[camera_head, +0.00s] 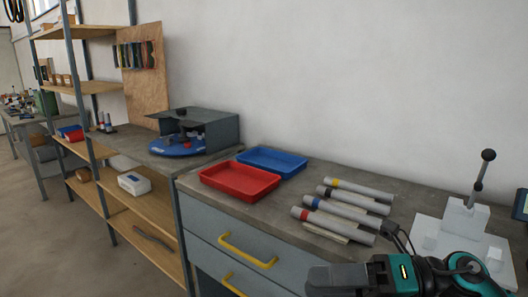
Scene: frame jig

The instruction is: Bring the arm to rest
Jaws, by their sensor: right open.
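My right gripper (335,278) shows at the bottom right, dark grey, with a black and teal wrist behind it. It is in front of the worktop's front edge and appears empty. Its fingers overlap in this view, so the gap between them is hard to see. A pale jig block with an upright lever (467,214) and dark ball knobs stands on the worktop at the right, behind my right wrist. My left gripper is out of view.
Several grey tubes with coloured bands (350,209) lie on the worktop close behind my right gripper. A red tray (214,182) and a blue tray (285,152) sit farther left. Yellow-handled drawers (215,233) are below. Shelving (155,203) stands at the left; the floor beyond is clear.

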